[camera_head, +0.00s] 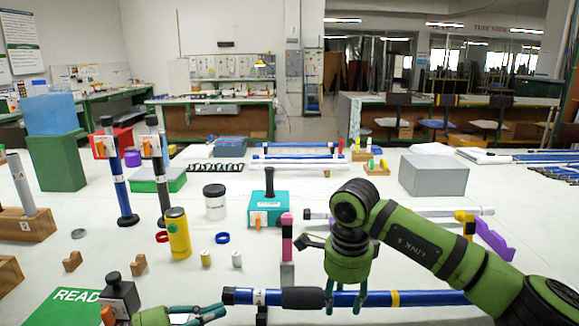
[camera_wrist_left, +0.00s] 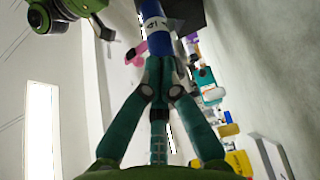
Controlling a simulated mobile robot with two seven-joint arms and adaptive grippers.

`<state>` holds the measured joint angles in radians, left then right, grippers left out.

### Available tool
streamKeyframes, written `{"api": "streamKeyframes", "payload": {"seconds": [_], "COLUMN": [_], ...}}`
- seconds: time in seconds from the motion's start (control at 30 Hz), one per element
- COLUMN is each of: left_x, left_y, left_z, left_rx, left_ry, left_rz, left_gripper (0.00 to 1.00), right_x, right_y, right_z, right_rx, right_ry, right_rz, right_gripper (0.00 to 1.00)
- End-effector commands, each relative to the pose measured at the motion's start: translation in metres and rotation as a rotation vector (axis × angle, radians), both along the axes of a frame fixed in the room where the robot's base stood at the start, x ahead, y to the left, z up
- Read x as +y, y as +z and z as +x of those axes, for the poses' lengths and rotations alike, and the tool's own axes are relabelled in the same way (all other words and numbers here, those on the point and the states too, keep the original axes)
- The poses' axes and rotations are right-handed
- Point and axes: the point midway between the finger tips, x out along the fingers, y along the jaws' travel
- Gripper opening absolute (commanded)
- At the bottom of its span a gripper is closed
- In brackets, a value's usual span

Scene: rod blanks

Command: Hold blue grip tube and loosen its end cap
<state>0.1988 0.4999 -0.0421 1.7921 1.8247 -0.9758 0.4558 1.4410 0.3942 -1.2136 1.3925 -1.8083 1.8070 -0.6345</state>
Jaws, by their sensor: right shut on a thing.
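The blue grip tube (camera_head: 350,299) lies level across the front of the head view, with a black grip sleeve (camera_head: 304,298), a white label near its left end and a yellow band (camera_head: 395,299). Its black end cap (camera_head: 228,296) is at the left end. My right gripper (camera_head: 345,303) is shut on the tube just right of the sleeve. My left gripper (camera_head: 219,312) is at the cap end; its fingertips also show in the left wrist view (camera_wrist_left: 161,70), close together beside the labelled tube end (camera_wrist_left: 154,25). Whether they touch the cap is hidden.
A pink upright post (camera_head: 287,238) stands just behind the tube. A yellow cylinder (camera_head: 178,233), a white jar (camera_head: 214,202) and a teal box (camera_head: 269,210) stand further back. A green READY mat (camera_head: 62,309) lies front left.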

Motion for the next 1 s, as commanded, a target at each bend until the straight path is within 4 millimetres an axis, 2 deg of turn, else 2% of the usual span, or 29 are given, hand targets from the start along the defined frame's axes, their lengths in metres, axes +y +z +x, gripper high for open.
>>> {"api": "streamKeyframes", "payload": {"seconds": [0.33, 1.0], "left_x": [0.0015, 0.0008], "left_y": [0.0111, 0.0126], "left_z": [0.0034, -0.0009], "left_rx": [-0.004, -0.001], "left_ry": [0.007, 0.004], "left_rz": [-0.001, 0.0], "left_gripper": [0.0, 0.0], "right_x": [0.0008, 0.0006], "right_y": [-0.002, -0.0004], "right_z": [-0.0023, -0.0011], "right_rx": [0.009, 0.004], "right_ry": [0.008, 0.005], "right_rz": [-0.002, 0.001], "right_gripper": [0.1, 0.1]}}
